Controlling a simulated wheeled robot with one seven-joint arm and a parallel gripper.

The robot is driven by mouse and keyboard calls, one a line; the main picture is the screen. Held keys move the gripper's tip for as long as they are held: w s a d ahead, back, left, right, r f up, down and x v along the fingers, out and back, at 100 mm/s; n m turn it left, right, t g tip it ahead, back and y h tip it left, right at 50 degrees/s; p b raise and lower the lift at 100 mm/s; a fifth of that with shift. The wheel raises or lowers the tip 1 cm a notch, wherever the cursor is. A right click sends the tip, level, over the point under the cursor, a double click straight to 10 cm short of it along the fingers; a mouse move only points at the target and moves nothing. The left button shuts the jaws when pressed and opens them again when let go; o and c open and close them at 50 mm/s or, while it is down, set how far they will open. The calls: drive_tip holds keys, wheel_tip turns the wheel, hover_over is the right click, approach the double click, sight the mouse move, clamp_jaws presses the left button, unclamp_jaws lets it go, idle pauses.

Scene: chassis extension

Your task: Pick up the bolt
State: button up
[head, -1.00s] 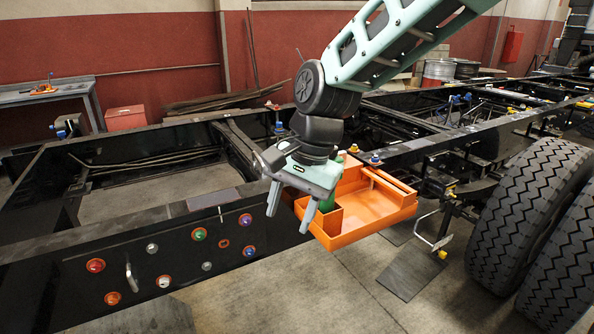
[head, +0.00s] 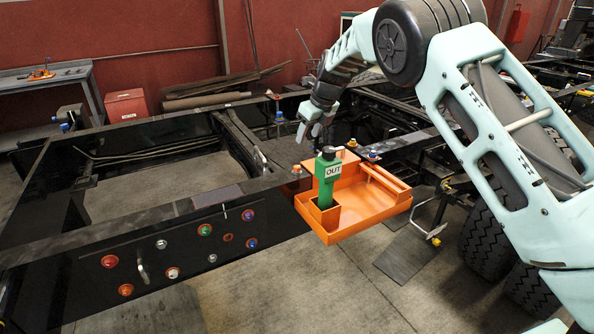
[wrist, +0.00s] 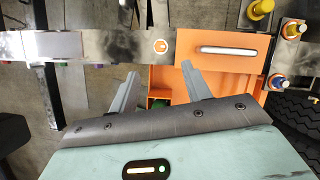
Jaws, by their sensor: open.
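The task does not say which bolt. One bolt with an orange collar (wrist: 160,46) stands on the dark chassis rail (wrist: 110,46), just beyond and between my fingertips in the wrist view. It seems to be the orange bolt (head: 296,170) on the rail in the head view. Blue-headed bolts stand at the tray's back corner (head: 373,155) and on the far rail (head: 279,117). My gripper (wrist: 159,69) is open and empty, its fingers spread on either side of the orange-collared bolt's line. In the head view my gripper (head: 308,131) is above the chassis, behind the tray.
Several coloured bolts, including a red one (head: 109,261), sit on the black side panel (head: 80,285). A chassis opening lies to the left. Large tyres are at the right.

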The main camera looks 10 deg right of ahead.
drive_tip(key=p, duration=0.2)
hover_over(298, 167)
drive_tip(key=s, duration=0.1)
drive_tip(key=f, duration=0.5)
drive_tip(key=d+f, duration=0.1)
drive_tip(key=f, duration=0.1)
drive_tip(key=shift+f, duration=0.15)
drive_tip(key=shift+s+p+x, duration=0.15)
drive_tip(key=shift+p+x, duration=0.3)
drive_tip(key=shift+x, duration=0.45)
drive_tip(key=shift+s+p+x, duration=0.2)
drive_tip(key=shift+p+x, duration=0.25)
drive_tip(key=shift+x, duration=0.4)
drive_tip(key=shift+s+p+x, duration=0.15)
drive_tip(key=shift+p+x, duration=0.3)
drive_tip(key=shift+x, duration=0.45)
drive_tip(key=shift+f, duration=0.2)
drive_tip(key=shift+f, duration=0.2)
clamp_jaws()
